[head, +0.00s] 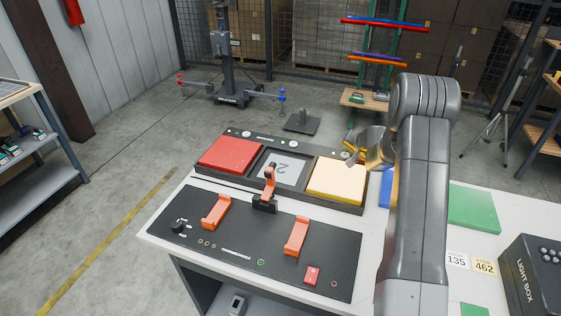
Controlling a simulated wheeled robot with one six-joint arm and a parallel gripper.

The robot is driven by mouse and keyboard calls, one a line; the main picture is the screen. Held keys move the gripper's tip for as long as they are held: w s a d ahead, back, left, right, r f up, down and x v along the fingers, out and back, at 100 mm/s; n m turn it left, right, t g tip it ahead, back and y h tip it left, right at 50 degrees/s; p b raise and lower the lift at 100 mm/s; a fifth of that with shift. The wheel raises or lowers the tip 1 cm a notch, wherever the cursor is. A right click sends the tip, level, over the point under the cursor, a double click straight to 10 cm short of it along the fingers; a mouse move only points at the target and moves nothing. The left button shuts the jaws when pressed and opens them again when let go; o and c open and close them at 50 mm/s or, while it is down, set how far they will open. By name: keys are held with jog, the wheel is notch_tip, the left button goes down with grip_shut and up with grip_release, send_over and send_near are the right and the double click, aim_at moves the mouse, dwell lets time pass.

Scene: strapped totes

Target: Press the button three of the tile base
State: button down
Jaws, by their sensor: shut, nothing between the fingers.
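The tile base (240,178) is a dark tray at the back of the white table. A red tile (230,153) sits in its left bay and a cream tile (337,181) in its right bay. The middle bay (284,170) shows a grey floor with an upside-down 2. Small round marks or buttons (246,133) line its back rim; which one is three is too small to read. My gripper (349,156) has yellow fingertips and is shut and empty. It appears over the back edge of the right bay; contact cannot be told.
A black panel (240,235) with orange handles, a knob and a red switch lies in front of the base. A blue piece (386,190) shows partly behind my arm. A green tile (474,207) and a black light box (532,275) are to the right.

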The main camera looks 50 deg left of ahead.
aim_at(346, 156)
jog(key=shift+r, duration=0.1)
notch_tip(346, 156, up, 4)
jog(key=p, duration=0.6)
jog(key=shift+r, duration=0.9)
